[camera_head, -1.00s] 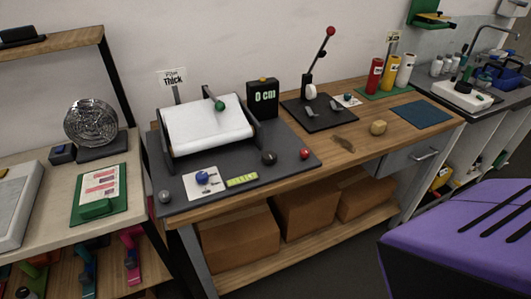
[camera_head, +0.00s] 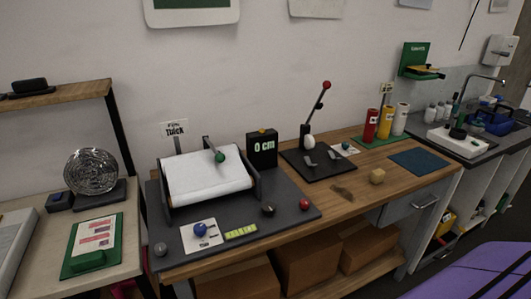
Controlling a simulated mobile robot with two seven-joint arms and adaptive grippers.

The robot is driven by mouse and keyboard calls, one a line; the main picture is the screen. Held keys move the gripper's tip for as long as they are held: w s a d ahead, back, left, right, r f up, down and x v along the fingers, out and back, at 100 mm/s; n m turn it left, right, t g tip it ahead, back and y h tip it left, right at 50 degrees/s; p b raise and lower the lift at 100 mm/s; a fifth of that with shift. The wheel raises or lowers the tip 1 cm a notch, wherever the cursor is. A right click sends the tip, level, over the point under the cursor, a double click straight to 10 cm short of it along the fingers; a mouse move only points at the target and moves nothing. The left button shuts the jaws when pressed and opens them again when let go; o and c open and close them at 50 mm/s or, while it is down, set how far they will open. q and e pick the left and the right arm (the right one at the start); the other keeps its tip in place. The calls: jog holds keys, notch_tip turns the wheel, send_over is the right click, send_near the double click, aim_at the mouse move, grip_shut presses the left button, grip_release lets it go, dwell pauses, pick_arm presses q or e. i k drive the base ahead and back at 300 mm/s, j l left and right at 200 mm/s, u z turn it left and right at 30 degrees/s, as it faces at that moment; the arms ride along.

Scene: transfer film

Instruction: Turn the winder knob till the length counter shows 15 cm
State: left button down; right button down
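The winder (camera_head: 208,178) is a dark-framed unit with a white film roll on the dark base board (camera_head: 180,256). A green knob (camera_head: 219,157) on a short crank shows at the top of the roll. The length counter (camera_head: 262,148) is a black box behind the winder's right side; its green digits read 0 cm. A sign (camera_head: 175,129) ending in "Thick" stands behind the winder. Blue (camera_head: 200,230), black (camera_head: 268,210), red (camera_head: 305,204) and grey (camera_head: 160,249) knobs sit along the board's front. Neither of my grippers is in view.
A lever press (camera_head: 316,155) with a red-tipped handle stands right of the counter. Red, yellow and white bottles (camera_head: 385,121) stand farther right. A metal coil (camera_head: 91,171) is on the left table. A purple surface (camera_head: 465,275) fills the lower right corner.

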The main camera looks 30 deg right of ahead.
aim_at(268, 208)
jog(key=z, duration=1.4)
